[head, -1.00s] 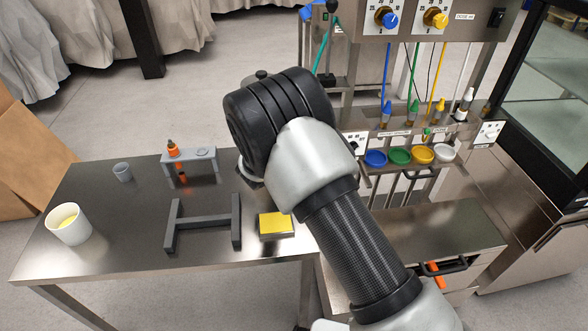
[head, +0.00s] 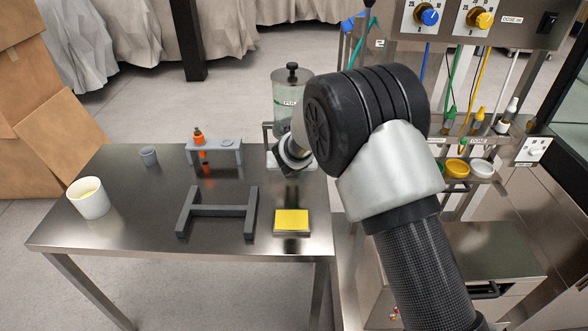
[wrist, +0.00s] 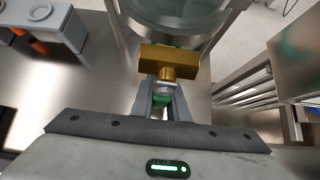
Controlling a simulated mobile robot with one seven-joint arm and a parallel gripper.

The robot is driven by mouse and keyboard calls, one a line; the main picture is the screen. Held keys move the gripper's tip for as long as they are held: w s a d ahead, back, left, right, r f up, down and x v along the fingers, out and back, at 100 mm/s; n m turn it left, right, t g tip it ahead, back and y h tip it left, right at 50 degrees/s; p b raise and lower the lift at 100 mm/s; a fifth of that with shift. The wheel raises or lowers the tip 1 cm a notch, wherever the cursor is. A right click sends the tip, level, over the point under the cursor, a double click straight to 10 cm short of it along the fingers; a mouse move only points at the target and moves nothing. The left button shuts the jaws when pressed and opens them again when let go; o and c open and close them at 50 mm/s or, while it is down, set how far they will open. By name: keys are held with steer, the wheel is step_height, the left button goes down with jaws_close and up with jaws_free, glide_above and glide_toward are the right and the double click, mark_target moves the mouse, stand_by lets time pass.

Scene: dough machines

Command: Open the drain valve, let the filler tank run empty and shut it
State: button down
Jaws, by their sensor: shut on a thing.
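The filler tank (head: 289,92), a clear cylinder with a dark lid and black knob, stands at the table's back right corner, partly behind my arm. Its lower glass (wrist: 178,14) shows at the top of the wrist view; I cannot tell the liquid level. The drain valve (wrist: 170,57) is a brass block below the tank, with a short stem toward me. My gripper (wrist: 163,100) is in front of the valve, its fingers closed around the valve's handle end, where a little green shows. The fingers hide most of the handle. The head view hides the fingers behind my arm.
Dosing machinery (head: 475,22) stands to the right.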

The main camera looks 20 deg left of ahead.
steer(key=shift+s, duration=0.1)
steer(key=c, duration=1.7)
jaws_free()
steer(key=p+v, duration=0.2)
steer(key=v, duration=1.5)
steer(key=shift+s, duration=0.1)
